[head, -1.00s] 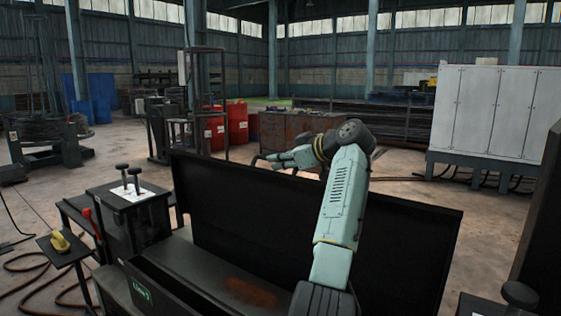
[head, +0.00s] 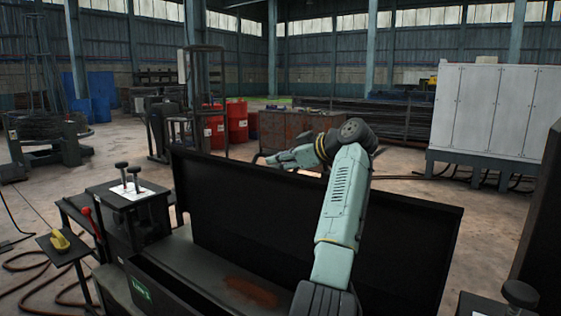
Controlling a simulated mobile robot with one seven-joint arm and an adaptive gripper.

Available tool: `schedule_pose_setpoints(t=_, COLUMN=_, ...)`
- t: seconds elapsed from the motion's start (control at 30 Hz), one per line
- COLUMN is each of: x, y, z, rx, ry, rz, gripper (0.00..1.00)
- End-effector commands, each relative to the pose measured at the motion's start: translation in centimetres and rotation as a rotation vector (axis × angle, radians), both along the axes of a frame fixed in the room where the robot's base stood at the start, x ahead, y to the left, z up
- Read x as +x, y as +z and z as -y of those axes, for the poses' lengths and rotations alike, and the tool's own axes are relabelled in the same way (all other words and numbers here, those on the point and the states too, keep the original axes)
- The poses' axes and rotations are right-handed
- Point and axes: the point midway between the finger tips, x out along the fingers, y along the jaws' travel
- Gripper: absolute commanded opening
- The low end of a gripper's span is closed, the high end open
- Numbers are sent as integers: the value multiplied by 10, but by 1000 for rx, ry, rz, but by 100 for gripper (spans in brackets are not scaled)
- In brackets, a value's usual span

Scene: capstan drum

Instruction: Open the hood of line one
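The black hood (head: 300,235) of the machine with the green "Line 1" label (head: 140,290) stands up as a long, nearly upright panel behind the open machine box. A brown rusty patch (head: 252,291) shows on the surface in front of it. My pale green arm reaches up in front of the hood and bends left above its top edge. My gripper (head: 264,158) is at the hood's top edge, small and partly hidden. I cannot tell whether its fingers are open or shut, or whether it touches the hood.
A control box (head: 135,212) with two black knobs stands left of the machine, beside a red lever (head: 93,222). A small stand holds a yellow object (head: 60,241). Hoses lie on the floor at left. A dark panel (head: 540,235) rises at the right edge. White cabinets (head: 495,115) stand behind.

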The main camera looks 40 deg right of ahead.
Motion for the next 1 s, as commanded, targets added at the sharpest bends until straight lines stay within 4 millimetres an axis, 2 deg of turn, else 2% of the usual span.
schedule_pose_setpoints(t=0.5, x=-89, y=35, z=23, rx=0, ry=-3, rz=0, gripper=31)
schedule_pose_setpoints(t=0.7, x=-103, y=41, z=25, rx=0, ry=-2, rz=-2, gripper=31)
schedule_pose_setpoints(t=1.0, x=-104, y=42, z=26, rx=0, ry=-2, rz=-2, gripper=31)
